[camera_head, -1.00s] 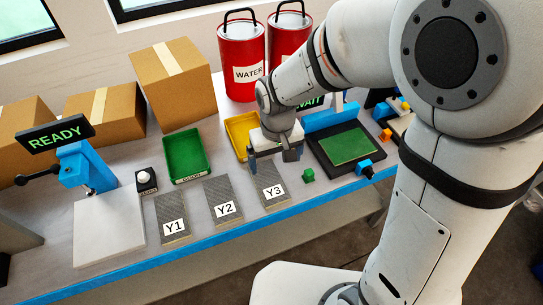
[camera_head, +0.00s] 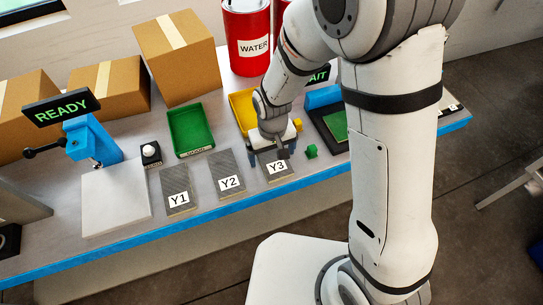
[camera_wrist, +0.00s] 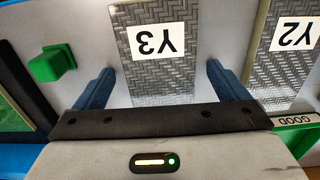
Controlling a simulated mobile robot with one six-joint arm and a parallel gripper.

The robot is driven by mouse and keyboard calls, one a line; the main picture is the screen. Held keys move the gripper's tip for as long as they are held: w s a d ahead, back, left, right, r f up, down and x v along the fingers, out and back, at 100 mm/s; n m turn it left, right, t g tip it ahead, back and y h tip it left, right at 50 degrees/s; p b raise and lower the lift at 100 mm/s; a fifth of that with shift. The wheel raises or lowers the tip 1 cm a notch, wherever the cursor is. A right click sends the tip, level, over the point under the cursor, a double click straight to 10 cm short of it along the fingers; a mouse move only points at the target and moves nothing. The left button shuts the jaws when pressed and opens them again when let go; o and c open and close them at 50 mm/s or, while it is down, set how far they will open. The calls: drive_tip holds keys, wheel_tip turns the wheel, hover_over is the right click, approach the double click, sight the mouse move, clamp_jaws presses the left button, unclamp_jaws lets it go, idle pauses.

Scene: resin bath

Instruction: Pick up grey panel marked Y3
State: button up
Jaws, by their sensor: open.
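The grey woven panel marked Y3 (camera_head: 279,174) lies flat on the table, right of the panel marked Y2 (camera_head: 229,184) and the panel marked Y1 (camera_head: 178,198). My gripper (camera_head: 269,157) is over the far end of Y3 and hides part of it. In the wrist view, Y3 (camera_wrist: 157,72) lies between the two blue fingers of my gripper (camera_wrist: 158,85), its label upside down. The fingers are open, one to each side of the panel with a gap, and hold nothing. How high they are above the table I cannot tell.
A small green block (camera_head: 312,151) stands just right of Y3; it also shows in the wrist view (camera_wrist: 52,63). A green tray (camera_head: 192,128) and a yellow tray (camera_head: 240,105) are behind the panels. A dark fixture (camera_head: 323,123) stands farther right.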

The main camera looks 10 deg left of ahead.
drive_tip(key=c, duration=1.1)
